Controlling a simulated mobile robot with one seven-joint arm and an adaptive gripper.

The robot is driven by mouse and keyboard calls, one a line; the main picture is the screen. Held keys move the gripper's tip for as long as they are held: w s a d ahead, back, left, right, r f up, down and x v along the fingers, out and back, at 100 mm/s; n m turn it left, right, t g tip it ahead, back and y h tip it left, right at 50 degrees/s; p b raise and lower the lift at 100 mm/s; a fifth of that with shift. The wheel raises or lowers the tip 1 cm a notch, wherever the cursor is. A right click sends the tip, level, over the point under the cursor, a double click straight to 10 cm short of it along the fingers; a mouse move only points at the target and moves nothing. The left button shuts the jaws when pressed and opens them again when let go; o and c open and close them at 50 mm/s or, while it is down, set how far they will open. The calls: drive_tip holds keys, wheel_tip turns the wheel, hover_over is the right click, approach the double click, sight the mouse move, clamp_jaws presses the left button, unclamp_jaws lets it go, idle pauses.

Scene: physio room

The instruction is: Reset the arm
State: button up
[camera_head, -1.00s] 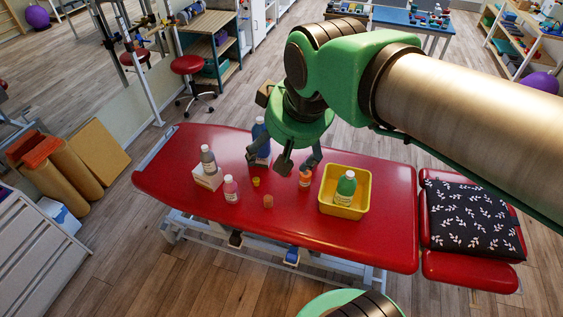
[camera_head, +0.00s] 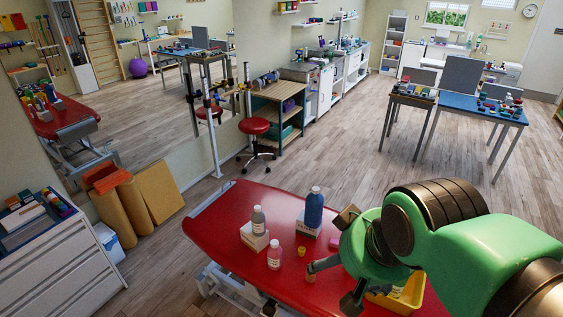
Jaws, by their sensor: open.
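My green arm reaches in from the right over the red treatment table (camera_head: 225,232). A yellow bin (camera_head: 414,301) sits to the right of the fingers, mostly hidden behind my arm.
A red stool (camera_head: 254,126) and a wooden shelf unit (camera_head: 283,108) stand behind the table. A blue-topped table (camera_head: 470,104) with small items is farther back right. Rolled mats (camera_head: 125,205) and a white drawer cabinet (camera_head: 55,255) are at left. Open wooden floor lies between.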

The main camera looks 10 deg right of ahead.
wheel_tip(320, 180, down, 10)
drive_tip(key=b, duration=0.9)
